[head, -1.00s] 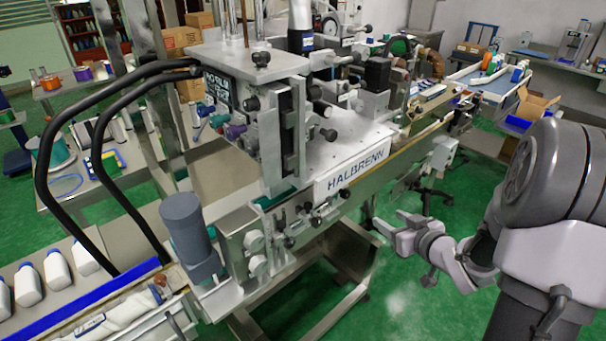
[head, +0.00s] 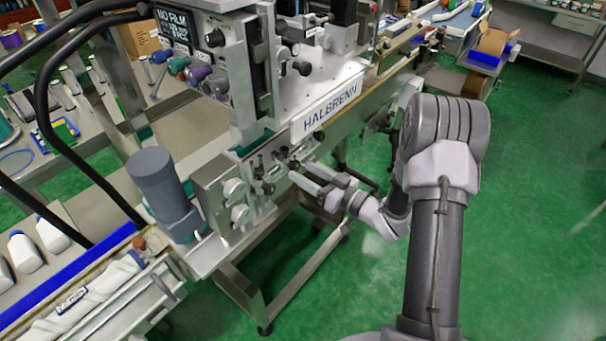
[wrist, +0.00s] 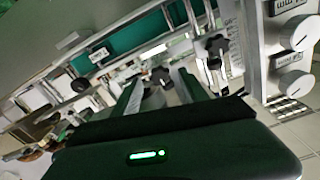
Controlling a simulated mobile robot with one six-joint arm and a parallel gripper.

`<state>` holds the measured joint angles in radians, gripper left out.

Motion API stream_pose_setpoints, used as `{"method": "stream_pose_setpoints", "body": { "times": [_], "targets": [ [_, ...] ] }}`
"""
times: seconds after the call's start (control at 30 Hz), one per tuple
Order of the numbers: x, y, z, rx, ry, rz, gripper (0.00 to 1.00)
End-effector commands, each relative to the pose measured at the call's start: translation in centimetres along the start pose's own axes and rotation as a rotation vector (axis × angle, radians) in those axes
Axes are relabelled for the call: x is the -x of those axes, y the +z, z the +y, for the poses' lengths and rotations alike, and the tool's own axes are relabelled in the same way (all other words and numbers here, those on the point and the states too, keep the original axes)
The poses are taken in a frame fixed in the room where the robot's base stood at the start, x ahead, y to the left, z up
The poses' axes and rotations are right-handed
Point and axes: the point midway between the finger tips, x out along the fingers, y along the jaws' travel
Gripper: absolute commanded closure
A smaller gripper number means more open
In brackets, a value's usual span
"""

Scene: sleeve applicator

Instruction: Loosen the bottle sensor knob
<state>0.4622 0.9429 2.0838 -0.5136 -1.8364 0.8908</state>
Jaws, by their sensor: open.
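Several black knobs sit on the front side of the HALBRENN machine's rail, and I cannot read which one is named for the bottle sensor. In the wrist view, one black star knob (wrist: 162,76) shows between my finger tips, with more star knobs (wrist: 217,44) to the right and a dark knob (wrist: 80,85) to the left. In the head view, my gripper (head: 299,170) is open and empty in front of the rail, close to a small black knob (head: 293,164). I cannot tell whether the fingers touch it.
Two round white dials (head: 236,200) on a metal box and a grey motor cylinder (head: 158,182) stand left of my gripper. White bottles (head: 52,234) lie at far left. The machine's steel legs (head: 240,300) are below. Green floor (head: 530,200) is clear at right.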

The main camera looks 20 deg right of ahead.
Motion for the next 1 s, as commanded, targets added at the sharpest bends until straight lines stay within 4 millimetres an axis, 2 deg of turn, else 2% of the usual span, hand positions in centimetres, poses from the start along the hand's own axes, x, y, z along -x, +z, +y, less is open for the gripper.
{"method": "stream_pose_setpoints", "body": {
  "times": [0.13, 0.37, 0.4, 0.6, 0.67, 1.0],
  "targets": [
    [-1.09, -0.02, -0.05, 0.001, -0.001, 0.001, 0.49],
    [-1.23, -0.08, -0.03, 0.001, 0.000, 0.000, 0.49],
    [-1.22, -0.09, -0.03, 0.001, 0.000, 0.000, 0.51],
    [-1.20, -0.08, -0.03, 0.001, 0.000, 0.000, 0.90],
    [-1.20, -0.08, -0.03, 0.001, 0.000, 0.000, 1.00],
    [-1.20, 0.04, 0.01, 0.044, 0.000, 0.001, 1.00]
  ]
}}
